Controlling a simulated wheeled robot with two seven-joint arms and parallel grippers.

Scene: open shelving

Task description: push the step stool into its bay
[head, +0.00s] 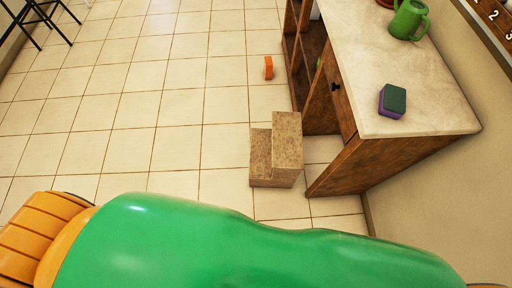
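The step stool (274,150) is a brown speckled two-step block on the tiled floor. It stands beside the near end of a wooden shelving unit (362,160), at the unit's open front side. Its taller step is on the right, close to the unit. The shelving has open compartments along its left face and a door with a dark knob near its end. I cannot make out which opening is the stool's bay. A large green and orange part of my own arm fills the bottom of the view. Neither gripper's fingers can be seen.
A small orange block (268,67) lies on the floor near the shelving. Dark stool legs (40,20) stand at upper left. The floor at left is clear.

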